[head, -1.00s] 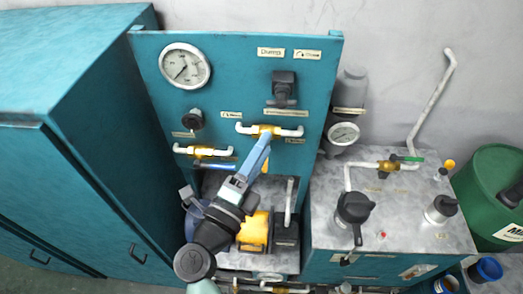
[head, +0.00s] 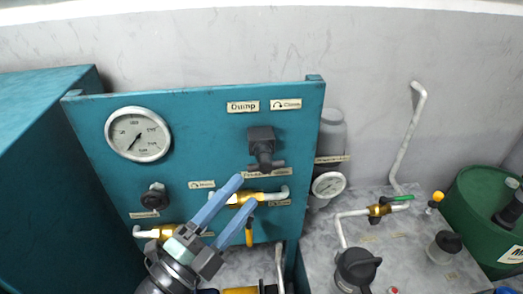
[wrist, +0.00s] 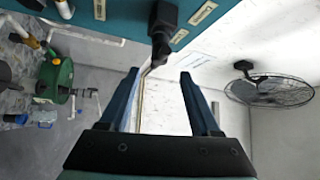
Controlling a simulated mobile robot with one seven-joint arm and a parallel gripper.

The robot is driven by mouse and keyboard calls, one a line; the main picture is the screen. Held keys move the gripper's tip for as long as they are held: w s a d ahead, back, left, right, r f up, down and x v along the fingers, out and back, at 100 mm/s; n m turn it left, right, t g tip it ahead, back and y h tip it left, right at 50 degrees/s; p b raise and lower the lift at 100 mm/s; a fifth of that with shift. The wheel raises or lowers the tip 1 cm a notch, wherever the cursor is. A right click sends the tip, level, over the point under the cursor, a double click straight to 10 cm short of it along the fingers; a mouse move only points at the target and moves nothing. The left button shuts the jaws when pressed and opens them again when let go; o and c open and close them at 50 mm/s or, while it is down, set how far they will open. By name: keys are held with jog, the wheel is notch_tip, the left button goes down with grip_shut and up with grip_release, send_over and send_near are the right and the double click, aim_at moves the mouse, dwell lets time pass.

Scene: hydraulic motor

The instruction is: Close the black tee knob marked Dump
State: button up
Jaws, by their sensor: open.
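The black tee knob (head: 264,147) sits on the upper right of the teal panel (head: 205,130), below a label reading Dump (head: 243,107) and another reading Close (head: 286,104). Its crossbar looks roughly level in the head view. My gripper (head: 241,192) is open and empty, its two blue fingers pointing up and right, with their tips below and left of the knob. In the wrist view the open fingers (wrist: 160,80) show, and the knob (wrist: 162,28) appears beyond the fingertips, near the top. I see no contact between fingers and knob.
A brass valve with white pipes (head: 262,197) is just below the knob, partly behind my fingers. A gauge (head: 137,134) and a small black knob (head: 155,196) are on the panel's left. A grey cylinder and gauge (head: 329,185) stand right of the panel.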

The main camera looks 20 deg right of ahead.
aim_at(270, 161)
jog(key=p+x, duration=0.3)
jog(key=x, duration=0.7)
jog(key=shift+p, duration=0.3)
jog(key=shift+w+d, duration=0.35)
jog(key=shift+d, duration=0.15)
grip_shut()
